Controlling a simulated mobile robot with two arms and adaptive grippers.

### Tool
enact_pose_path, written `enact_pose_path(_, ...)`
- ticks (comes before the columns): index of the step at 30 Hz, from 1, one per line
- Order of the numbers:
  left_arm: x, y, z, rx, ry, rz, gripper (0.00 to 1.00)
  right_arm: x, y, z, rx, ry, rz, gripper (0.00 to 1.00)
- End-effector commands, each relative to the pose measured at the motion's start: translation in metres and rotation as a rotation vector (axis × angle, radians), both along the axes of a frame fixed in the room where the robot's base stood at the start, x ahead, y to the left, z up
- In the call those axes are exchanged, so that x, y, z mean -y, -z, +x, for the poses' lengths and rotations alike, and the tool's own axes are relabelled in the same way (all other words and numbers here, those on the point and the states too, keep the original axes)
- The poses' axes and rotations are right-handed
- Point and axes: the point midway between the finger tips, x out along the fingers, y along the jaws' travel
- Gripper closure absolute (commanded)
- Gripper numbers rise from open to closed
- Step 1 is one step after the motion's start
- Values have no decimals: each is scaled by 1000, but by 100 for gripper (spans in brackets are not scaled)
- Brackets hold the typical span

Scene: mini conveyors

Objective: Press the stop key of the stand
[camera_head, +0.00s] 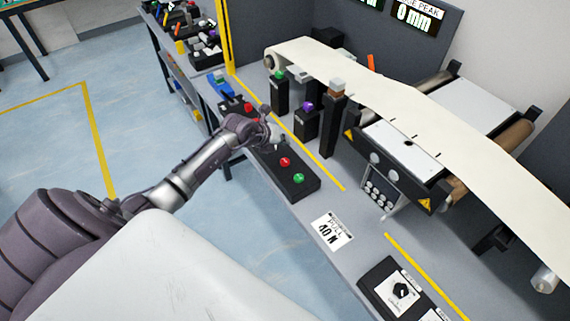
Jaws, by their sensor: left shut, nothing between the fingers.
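A black control box (306,189) lies on the grey bench, with a red button (284,161) and a green button (298,178) on its top. Labels on these buttons are too small to read. Another red button (248,106) sits on a panel behind my left wrist. My right gripper is not in view.
Black posts with a green top (280,93), a purple top (306,122) and an orange-white top (334,120) stand right of the gripper. A conveyor with a cream belt (420,112) is beyond. A dial box (400,288) and a paper card (332,231) are nearer.

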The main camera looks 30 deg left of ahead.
Motion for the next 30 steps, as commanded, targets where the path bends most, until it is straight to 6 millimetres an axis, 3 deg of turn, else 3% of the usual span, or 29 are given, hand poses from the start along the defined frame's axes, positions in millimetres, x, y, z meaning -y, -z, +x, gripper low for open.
enact_pose_path(1, 0, 15, 0, -1, 0, -1, 100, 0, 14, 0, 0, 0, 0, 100)
enact_pose_path(6, 0, 41, 0, 0, 0, 0, 100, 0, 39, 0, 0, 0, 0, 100)
enact_pose_path(12, 0, 59, 0, 1, -1, 0, 100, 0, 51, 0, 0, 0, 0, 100)
enact_pose_path(30, 0, 62, 0, 0, 0, 0, 100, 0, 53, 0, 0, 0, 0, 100)
